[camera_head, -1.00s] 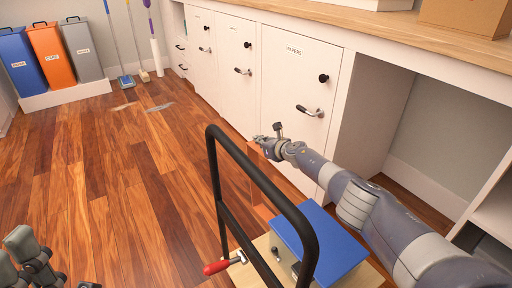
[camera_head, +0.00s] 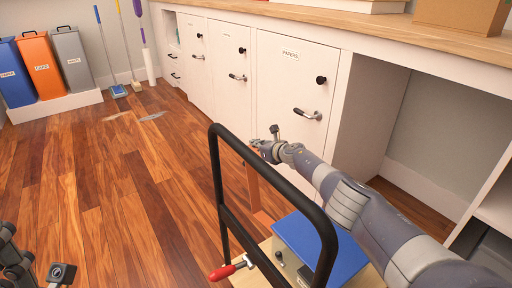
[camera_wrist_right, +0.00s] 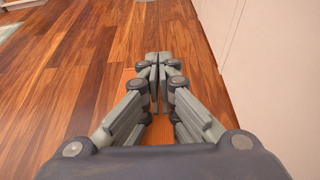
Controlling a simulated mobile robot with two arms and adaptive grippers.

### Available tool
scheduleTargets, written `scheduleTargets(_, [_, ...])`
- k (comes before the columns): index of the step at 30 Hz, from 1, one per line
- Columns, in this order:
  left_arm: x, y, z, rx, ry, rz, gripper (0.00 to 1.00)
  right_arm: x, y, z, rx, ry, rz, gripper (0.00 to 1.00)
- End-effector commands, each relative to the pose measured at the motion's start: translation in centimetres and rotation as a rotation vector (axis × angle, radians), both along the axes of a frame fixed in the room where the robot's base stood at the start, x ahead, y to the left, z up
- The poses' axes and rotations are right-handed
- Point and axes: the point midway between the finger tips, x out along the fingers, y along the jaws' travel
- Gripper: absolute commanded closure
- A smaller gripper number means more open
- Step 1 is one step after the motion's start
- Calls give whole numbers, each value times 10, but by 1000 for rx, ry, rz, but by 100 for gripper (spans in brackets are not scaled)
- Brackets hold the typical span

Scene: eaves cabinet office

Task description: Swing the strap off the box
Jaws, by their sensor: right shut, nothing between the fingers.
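A box with a blue lid (camera_head: 322,247) sits on a light wooden cart deck behind a black tube handle. An orange-brown strip (camera_head: 254,188), which looks like the strap, stands up beyond the box's left side, apart from the lid. Its lower end is partly hidden by the black handle. My right gripper (camera_head: 256,145) is at the strip's top end, shut and empty. In the right wrist view, my gripper (camera_wrist_right: 159,58) has its fingertips together, with orange strip surface (camera_wrist_right: 128,76) below them; contact is unclear. My left gripper (camera_head: 36,268) shows only partly at the bottom left.
The black handle (camera_head: 262,172) rises in front of the box, with a red-gripped lever (camera_head: 222,272) at its foot. White cabinets (camera_head: 290,100) with lever handles stand close behind my right gripper.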

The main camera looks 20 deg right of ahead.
Motion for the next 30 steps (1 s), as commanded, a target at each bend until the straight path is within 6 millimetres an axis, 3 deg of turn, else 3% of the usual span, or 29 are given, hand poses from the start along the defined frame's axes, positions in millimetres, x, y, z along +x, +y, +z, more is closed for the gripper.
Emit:
scheduleTargets(17, [0, 0, -1, -1, 0, 0, 57, 0, -1, 10, -4, -13, -3, 100])
scheduleTargets(30, [0, 0, 0, 0, 0, 0, 57, -21, -6, 16, -9, -11, -1, 100])
